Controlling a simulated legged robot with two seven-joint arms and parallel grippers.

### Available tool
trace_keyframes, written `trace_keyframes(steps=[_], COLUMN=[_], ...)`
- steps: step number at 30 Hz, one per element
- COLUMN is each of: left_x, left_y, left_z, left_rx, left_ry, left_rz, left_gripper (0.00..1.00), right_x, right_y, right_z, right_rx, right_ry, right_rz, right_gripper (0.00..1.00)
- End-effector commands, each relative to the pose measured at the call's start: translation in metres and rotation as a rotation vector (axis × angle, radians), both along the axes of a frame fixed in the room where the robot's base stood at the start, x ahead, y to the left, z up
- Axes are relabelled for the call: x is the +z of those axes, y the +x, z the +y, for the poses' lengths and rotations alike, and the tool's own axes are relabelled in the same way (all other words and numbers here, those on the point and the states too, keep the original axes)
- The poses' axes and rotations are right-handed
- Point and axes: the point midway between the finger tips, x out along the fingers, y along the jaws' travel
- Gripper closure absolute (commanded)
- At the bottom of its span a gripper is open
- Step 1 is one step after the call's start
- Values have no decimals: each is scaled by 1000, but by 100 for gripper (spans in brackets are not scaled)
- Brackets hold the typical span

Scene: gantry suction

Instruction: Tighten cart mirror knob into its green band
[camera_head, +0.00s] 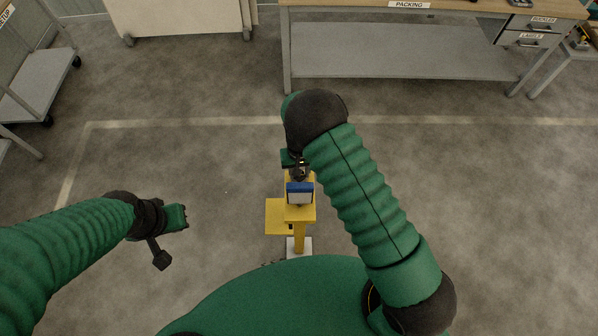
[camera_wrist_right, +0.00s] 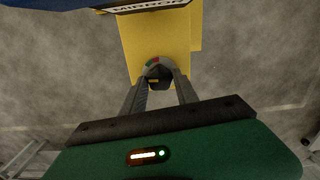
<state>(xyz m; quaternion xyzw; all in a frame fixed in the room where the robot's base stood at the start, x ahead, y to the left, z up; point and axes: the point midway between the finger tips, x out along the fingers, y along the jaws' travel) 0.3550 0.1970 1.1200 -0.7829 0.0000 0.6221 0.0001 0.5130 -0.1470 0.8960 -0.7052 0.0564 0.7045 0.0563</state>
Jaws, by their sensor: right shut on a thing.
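The black mirror knob (camera_wrist_right: 157,76) sits on the yellow cart post (camera_wrist_right: 150,35), below a label reading MIRROR in the right wrist view. A dial plate behind the knob shows small red and green bands (camera_wrist_right: 152,63); where the knob's mark points is too small to tell. My right gripper (camera_wrist_right: 160,87) is shut on the knob, one finger on each side. In the head view the yellow stand (camera_head: 301,213) with a blue-edged mirror box (camera_head: 299,193) is partly behind my right arm. My left gripper (camera_head: 180,217) hangs away to the left, apart from the stand; its jaw opening is unclear.
A packing bench (camera_head: 400,52) stands at the back. A grey cart (camera_head: 35,95) is at the far left and a pale cabinet (camera_head: 180,17) at the back left. The floor around the yellow stand is clear.

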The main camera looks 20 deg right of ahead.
Motion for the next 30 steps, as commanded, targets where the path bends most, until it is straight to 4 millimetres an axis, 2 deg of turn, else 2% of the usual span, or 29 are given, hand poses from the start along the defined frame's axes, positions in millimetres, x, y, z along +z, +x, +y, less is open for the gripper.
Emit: trace_keyframes(steps=[1,10,27,28,30], left_x=[-2,-5,-5,-5,-5], left_y=[0,0,0,0,0], left_z=[0,0,0,0,0], left_rx=[0,0,0,0,0], left_ry=[0,0,0,0,0], left_rz=[0,0,0,0,0], left_gripper=[100,100,100,100,100], right_x=[-4,-4,-4,-4,-3], right_y=[-6,-7,-7,-7,-6], right_z=[0,1,2,2,2], right_rx=[-30,-168,-203,-203,-203], right_ry=[0,0,0,0,1], right_rz=[15,18,20,20,17], right_gripper=[100,100,100,62,53])
